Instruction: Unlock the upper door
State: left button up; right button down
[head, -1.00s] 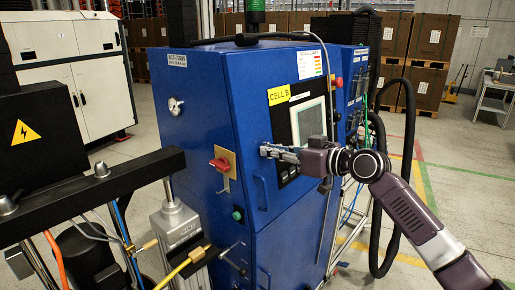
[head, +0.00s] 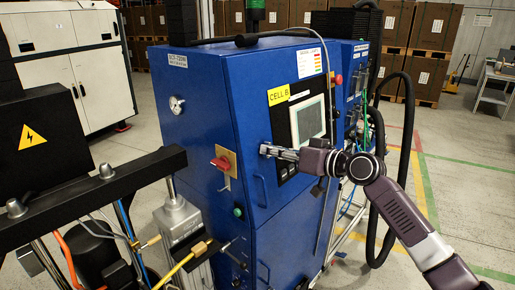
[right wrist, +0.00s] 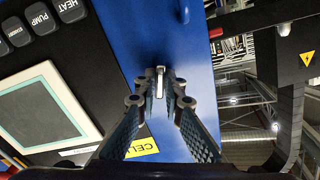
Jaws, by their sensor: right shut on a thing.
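The upper door (head: 248,125) is the blue front of a tall cabinet, with a yellow CELL B label (head: 278,96), a screen and a bar handle (head: 261,191). It looks closed. My right gripper (head: 267,150) is at its left part, just left of the button panel. In the right wrist view, my right gripper (right wrist: 159,88) is shut on a small silver lock piece (right wrist: 160,77) standing out from the blue door. The fingers hide much of it, so I cannot tell whether it is a key or a latch. My left gripper is out of view.
A red rotary switch (head: 221,163) on a yellow plate is left of my gripper. A black beam (head: 130,183) and a pump cylinder (head: 178,220) stand in front at left. A thick black hose (head: 407,135) hangs behind my right arm.

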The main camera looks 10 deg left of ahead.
jog(key=m+p, duration=0.4)
jog(key=shift+p, duration=0.4)
dwell(0.4)
dwell(0.4)
